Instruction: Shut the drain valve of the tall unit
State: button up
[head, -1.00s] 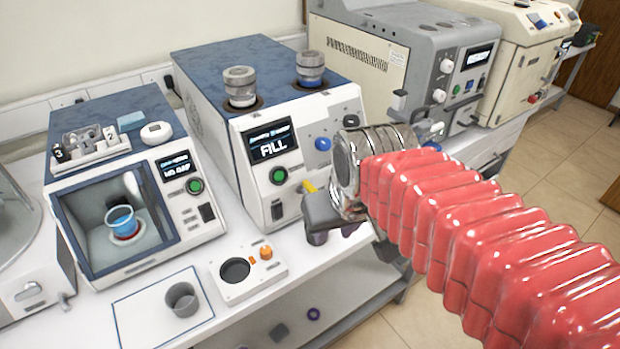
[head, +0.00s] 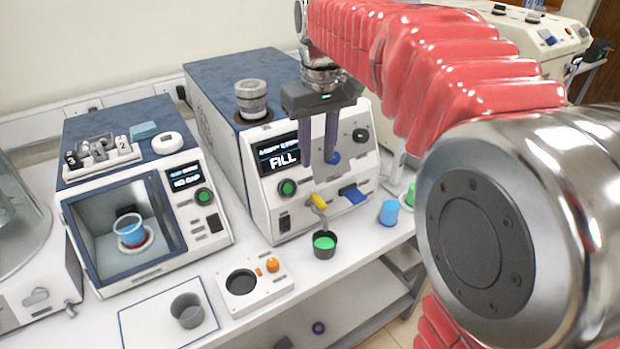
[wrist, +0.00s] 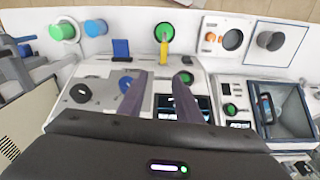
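The tall unit (head: 262,190) is white with a dark blue top and a screen reading FILL. Its drain valve has a yellow lever (head: 318,201) low on the front, also seen in the wrist view (wrist: 164,52). A dark cup with green contents (head: 324,245) stands below the valve. My gripper (head: 319,162) is in front of the unit's panel, its two purple fingers pointing down, apart and empty. The fingertips are above the lever and not touching it. In the wrist view my gripper (wrist: 156,76) has the lever just beyond its fingertips, between them.
A blue paddle (head: 353,195) and a blue knob (head: 333,158) are on the same panel. A blue cup (head: 389,212) and a green cup (wrist: 61,31) stand beside the unit. A testing box (head: 150,200), an orange-knobbed block (head: 270,285) and a grey cup (head: 187,311) are to the left.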

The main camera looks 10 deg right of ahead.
aim_at(318, 198)
jog(key=shift+n+g, duration=0.4)
jog(key=shift+n, duration=0.2)
jog(key=r, duration=0.1)
jog(key=s+r, duration=0.1)
jog(key=r, duration=0.2)
jog(key=shift+s, duration=0.25)
jog(key=shift+f, duration=0.1)
notch_tip(318, 198, down, 14)
jog(key=shift+r, duration=0.1)
jog(key=shift+c, duration=0.7)
grip_shut()
